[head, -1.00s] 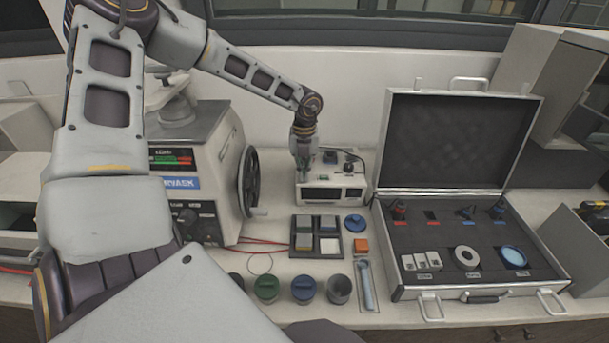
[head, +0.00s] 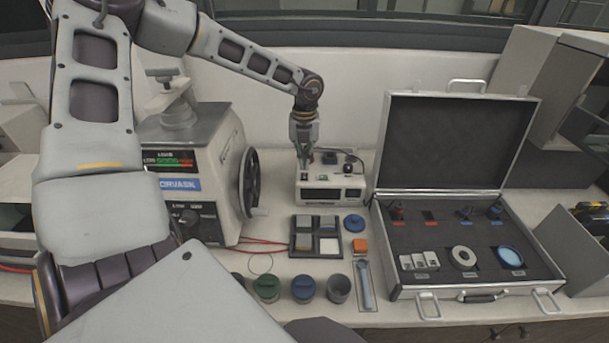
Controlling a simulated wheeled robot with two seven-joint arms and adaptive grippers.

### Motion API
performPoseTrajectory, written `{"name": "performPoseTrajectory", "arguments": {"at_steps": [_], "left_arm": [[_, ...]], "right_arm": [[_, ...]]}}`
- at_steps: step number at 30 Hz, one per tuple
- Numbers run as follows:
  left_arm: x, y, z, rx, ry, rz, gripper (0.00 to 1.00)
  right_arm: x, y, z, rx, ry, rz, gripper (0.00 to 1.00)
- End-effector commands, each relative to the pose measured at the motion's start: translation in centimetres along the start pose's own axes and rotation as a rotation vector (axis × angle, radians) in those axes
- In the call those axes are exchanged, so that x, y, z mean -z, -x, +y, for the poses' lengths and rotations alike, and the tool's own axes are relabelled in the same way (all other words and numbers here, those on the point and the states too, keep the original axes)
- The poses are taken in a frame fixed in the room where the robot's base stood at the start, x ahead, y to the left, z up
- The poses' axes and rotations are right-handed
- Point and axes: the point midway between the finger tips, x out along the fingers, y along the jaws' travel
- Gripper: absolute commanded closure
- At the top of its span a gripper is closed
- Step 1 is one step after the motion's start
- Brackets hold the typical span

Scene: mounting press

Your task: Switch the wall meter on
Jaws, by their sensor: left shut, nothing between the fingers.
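The meter (head: 331,196) is a small white box at the back of the bench against the wall, with dark display windows on its front. The windows show no readable figures. A small green part (head: 322,177) shows on its top, with a dark knob (head: 348,168) to the right. My left gripper (head: 303,166) points down over the top left of the meter, shut and empty. Whether its tips touch the meter I cannot tell. The gripper partly hides the meter's top left. My right gripper is not in view.
A press with a black handwheel (head: 249,183) stands left of the meter. An open case (head: 383,229) stands to the right. Red cables (head: 262,240) run by the press.

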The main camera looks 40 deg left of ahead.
Motion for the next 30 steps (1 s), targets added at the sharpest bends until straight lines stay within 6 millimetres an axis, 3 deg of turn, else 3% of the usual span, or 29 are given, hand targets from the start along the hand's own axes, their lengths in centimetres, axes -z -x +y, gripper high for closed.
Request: {"name": "performPoseTrajectory", "arguments": {"at_steps": [10, 30], "left_arm": [[0.0, 1.5, 0.0, 0.001, 0.000, -0.001, 1.00], [0.0, 1.7, 0.0, 0.000, 0.000, 0.000, 1.00]], "right_arm": [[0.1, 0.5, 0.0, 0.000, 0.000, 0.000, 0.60], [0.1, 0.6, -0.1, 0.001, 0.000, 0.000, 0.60]]}}
